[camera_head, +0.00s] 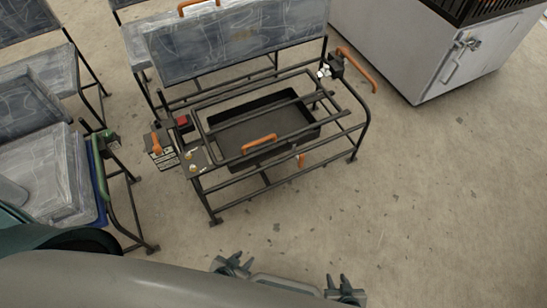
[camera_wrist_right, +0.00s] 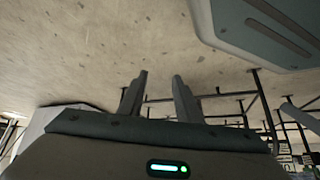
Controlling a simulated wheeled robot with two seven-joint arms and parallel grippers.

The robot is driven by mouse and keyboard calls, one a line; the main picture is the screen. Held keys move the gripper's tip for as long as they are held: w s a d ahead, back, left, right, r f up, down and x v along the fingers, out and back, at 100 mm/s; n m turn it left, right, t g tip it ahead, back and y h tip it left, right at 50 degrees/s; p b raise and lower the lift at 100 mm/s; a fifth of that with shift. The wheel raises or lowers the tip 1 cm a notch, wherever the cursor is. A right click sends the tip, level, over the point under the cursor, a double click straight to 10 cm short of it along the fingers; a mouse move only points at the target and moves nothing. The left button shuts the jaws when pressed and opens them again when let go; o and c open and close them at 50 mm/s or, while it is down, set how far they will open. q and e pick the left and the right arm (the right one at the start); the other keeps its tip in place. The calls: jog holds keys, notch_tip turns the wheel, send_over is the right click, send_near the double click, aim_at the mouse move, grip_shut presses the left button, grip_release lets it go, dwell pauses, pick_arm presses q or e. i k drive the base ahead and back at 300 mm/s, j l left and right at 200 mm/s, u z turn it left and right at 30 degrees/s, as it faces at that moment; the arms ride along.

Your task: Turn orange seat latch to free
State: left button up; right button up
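The black tube seat frame (camera_head: 352,150) stands on the floor with its grey seat panel (camera_head: 235,45) raised at the back. Several orange parts are on it: a short upright lever (camera_head: 156,143) at the left end, a curved handle (camera_head: 258,143) at the front middle, a small tab (camera_head: 301,160) below the front rail, and a long bar (camera_head: 356,70) at the right. I cannot tell which is the seat latch.
A black tray (camera_head: 265,125) sits inside the frame. Other grey seats (camera_head: 45,170) stand close at the left. A light grey cabinet (camera_head: 430,50) stands at the upper right. The floor in front and to the right is clear.

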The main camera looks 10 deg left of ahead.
aim_at(300, 158)
jog(key=u, duration=0.45)
jog(key=l+u, duration=0.3)
jog(key=i+l+u, duration=0.1)
jog(key=l+u, duration=0.4)
jog(key=l, duration=0.65)
jog(key=l+u, duration=0.15)
jog(key=l, duration=1.2)
jog(key=k+l, duration=0.15)
jog(key=l, duration=0.35)
